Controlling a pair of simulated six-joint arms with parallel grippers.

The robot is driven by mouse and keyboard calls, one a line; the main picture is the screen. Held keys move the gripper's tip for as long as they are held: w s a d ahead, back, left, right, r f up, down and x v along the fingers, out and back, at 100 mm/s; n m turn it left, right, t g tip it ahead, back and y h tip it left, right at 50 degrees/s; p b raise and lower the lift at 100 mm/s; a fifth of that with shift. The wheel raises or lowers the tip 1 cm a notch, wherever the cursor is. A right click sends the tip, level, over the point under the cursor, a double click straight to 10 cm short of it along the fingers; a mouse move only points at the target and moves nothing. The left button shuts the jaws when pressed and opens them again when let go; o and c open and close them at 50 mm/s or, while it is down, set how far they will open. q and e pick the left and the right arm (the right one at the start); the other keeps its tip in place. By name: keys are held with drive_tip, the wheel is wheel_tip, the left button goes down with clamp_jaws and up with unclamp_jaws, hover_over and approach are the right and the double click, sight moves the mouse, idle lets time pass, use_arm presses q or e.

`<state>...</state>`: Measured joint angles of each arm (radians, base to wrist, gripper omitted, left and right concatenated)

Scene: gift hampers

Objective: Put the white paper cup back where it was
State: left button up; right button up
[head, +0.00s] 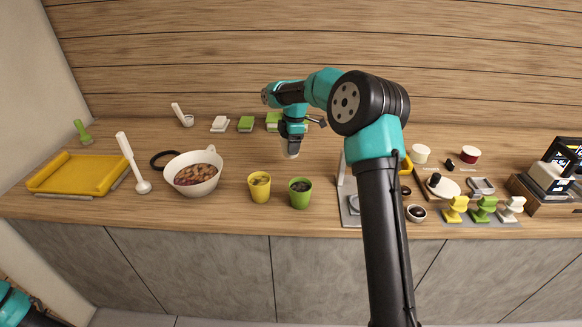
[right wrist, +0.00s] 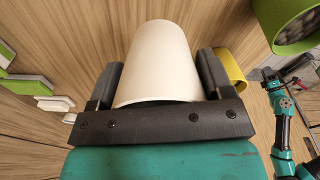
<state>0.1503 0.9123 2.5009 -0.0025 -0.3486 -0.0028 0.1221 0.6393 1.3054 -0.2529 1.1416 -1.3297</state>
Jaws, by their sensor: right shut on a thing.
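In the right wrist view a white paper cup (right wrist: 160,62) sits between the two dark fingers of my right gripper (right wrist: 158,82), which is shut on it. In the head view the right gripper (head: 291,140) points down over the middle of the counter, behind the yellow and green cups.
A yellow cup (head: 259,188) and a green cup (head: 300,194) stand near the front edge. A white bowl (head: 193,186) of food and a yellow tray (head: 78,174) are to the left. Folded green and white items (head: 246,124) lie behind. Stampers (head: 484,208) stand at right.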

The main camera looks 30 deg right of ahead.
drive_tip(key=shift+f, duration=1.55)
drive_tip(key=shift+f, duration=2.5)
drive_tip(key=shift+f, duration=0.2)
drive_tip(key=o, duration=1)
drive_tip(key=shift+r, duration=0.15)
drive_tip(key=r, duration=0.4)
drive_tip(key=d+r, duration=0.1)
drive_tip(key=r, duration=0.7)
drive_tip(key=shift+s+d, duration=0.15)
drive_tip(key=shift+s, duration=0.05)
